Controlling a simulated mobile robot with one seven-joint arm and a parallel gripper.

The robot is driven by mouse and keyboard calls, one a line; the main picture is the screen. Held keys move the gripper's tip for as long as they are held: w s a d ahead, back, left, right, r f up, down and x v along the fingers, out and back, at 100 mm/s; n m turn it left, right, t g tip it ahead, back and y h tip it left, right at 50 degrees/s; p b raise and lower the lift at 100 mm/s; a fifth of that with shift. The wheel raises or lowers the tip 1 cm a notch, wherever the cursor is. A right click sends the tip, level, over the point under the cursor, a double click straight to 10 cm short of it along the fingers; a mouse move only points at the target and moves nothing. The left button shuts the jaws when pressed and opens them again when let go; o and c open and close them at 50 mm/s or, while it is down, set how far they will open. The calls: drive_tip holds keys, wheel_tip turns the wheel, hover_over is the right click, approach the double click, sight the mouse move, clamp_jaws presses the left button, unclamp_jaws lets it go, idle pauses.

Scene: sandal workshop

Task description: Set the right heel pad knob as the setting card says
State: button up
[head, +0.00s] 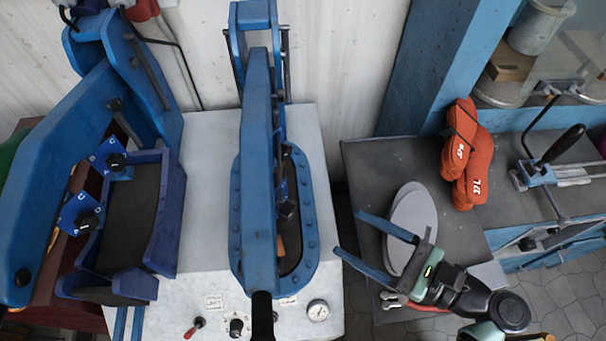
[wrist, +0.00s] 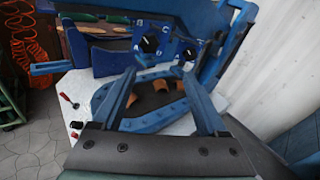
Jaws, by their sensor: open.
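Two black knobs sit on blue plates at the left machine: an upper one (head: 116,161) and a lower one (head: 87,218). In the wrist view they show as a left knob (wrist: 148,44) and a right knob (wrist: 188,54), with pale letters around them too small to read surely. Which one is the right heel pad knob I cannot tell for certain. A small pale card (head: 214,302) with unreadable writing is on the white machine's front; it may be the setting card. My gripper (head: 350,233) is open and empty, right of the white machine and far from both knobs.
A blue press arm (head: 258,150) stands over an oval blue frame (head: 236,235) between my gripper and the knobs. A red lever (head: 195,327) and gauge (head: 318,310) are at the front. Grey oval sheets (head: 415,215) and orange bundles (head: 462,150) lie on the right table.

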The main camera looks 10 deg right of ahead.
sight(293, 212)
drive_tip(key=shift+m+y, duration=0.7)
drive_tip(key=p+x, duration=0.1)
drive_tip(key=x, duration=0.2)
drive_tip(key=s+p+x, duration=0.1)
drive_tip(key=x, duration=0.3)
drive_tip(key=a+p+x, duration=0.1)
drive_tip(key=x, duration=0.3)
drive_tip(key=shift+s+a+r, duration=0.15)
drive_tip(key=shift+r, duration=0.1)
drive_tip(key=shift+c, duration=0.3)
clamp_jaws()
